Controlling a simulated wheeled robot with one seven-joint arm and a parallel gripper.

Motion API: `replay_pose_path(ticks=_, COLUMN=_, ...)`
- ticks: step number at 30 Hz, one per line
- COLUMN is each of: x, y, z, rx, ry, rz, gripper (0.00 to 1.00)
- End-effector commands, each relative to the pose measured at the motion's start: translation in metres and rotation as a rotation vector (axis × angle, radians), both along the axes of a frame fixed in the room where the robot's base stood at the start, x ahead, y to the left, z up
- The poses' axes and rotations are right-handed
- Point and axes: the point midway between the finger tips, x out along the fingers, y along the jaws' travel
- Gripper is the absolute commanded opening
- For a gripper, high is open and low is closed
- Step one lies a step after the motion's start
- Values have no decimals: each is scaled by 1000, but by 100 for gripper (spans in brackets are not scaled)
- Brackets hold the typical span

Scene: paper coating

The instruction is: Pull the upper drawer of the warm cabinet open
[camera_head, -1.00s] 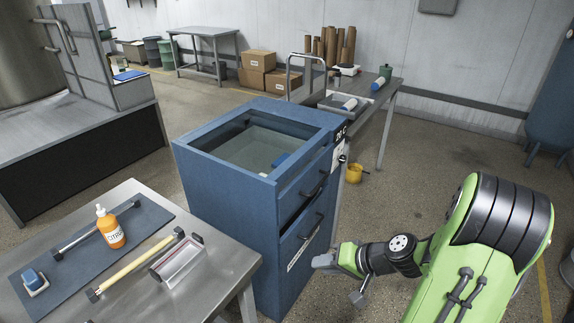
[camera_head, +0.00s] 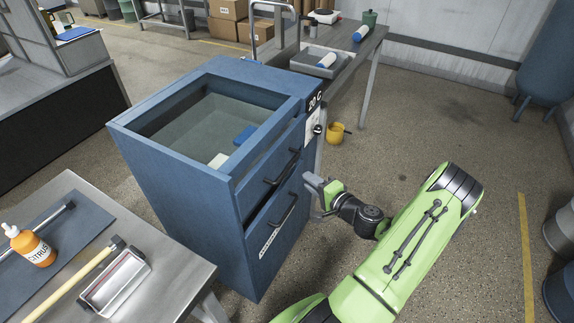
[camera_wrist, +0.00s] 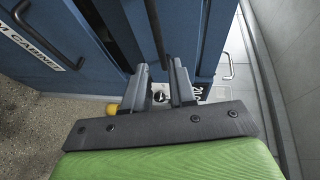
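The blue warm cabinet (camera_head: 190,175) stands in the middle of the head view. Its upper drawer (camera_head: 262,172) looks closed, and its dark bar handle (camera_head: 284,167) is in clear view. My gripper (camera_head: 316,196) is to the right of the drawer fronts, apart from the handles. In the wrist view my gripper (camera_wrist: 161,78) is open, with nothing between its two fingers. The upper handle (camera_wrist: 155,32) lies ahead of the fingers, roughly in line with the gap. The lower drawer's handle (camera_wrist: 37,32) is at the left, beside the lettered label (camera_wrist: 32,47).
A metal table (camera_head: 185,265) with a bottle (camera_head: 32,248) and a roller tool stands at front left. A bench (camera_head: 345,62) is behind the cabinet. A yellow pot (camera_head: 335,133) sits on the floor there.

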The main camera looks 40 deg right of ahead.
Motion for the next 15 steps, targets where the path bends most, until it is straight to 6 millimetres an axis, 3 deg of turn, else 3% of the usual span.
replay_pose_path(ticks=9, x=79, y=-3, z=-15, rx=-3, ry=-1, rz=6, gripper=25)
replay_pose_path(ticks=15, x=104, y=-5, z=-20, rx=0, ry=-1, rz=3, gripper=25)
